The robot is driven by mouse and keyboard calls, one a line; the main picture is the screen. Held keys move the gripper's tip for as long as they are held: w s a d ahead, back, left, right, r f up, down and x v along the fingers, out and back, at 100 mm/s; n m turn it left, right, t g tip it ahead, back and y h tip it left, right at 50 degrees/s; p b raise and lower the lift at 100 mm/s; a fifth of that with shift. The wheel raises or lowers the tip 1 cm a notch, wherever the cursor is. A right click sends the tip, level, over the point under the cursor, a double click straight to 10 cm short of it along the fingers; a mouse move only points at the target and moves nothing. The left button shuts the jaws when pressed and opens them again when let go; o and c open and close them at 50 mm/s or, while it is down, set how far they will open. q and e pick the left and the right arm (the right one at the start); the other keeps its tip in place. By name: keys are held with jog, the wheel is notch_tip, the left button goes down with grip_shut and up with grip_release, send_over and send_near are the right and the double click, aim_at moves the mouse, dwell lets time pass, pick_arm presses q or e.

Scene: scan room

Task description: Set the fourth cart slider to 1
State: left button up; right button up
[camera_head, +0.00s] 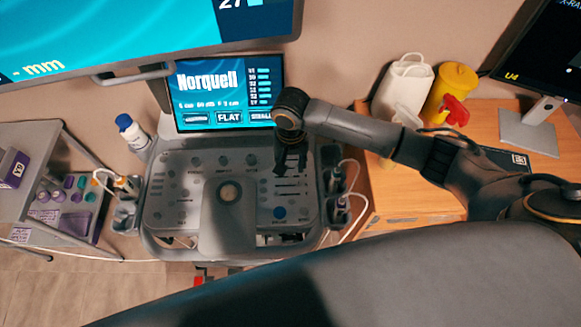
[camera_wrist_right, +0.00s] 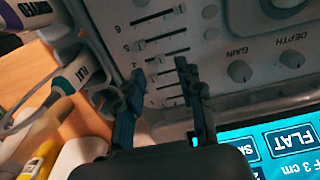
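The cart's control panel (camera_head: 180,187) stands below a screen in the head view. Its bank of short horizontal sliders is at the panel's right side, and shows close up in the right wrist view (camera_wrist_right: 160,42), with small numbers such as 6 and 5 at the left ends. My right gripper (camera_head: 291,170) points down over the slider bank. In the right wrist view its two dark fingers (camera_wrist_right: 160,70) are apart, with nothing held between them. The lower sliders lie between and behind the fingers and are partly hidden; I cannot read the fourth slider's setting. My left gripper is not in view.
The cart screen (camera_head: 225,92) stands behind the panel. Probes sit in holders (camera_head: 338,190) right of it. A wooden desk (camera_head: 400,200) holds a yellow container (camera_head: 452,85) and white bottles. In the wrist view, DEPTH and GAIN knobs (camera_wrist_right: 240,71) lie right of the fingers.

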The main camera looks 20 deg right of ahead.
aim_at(290, 174)
jog(key=shift+f, duration=1.85)
grip_shut()
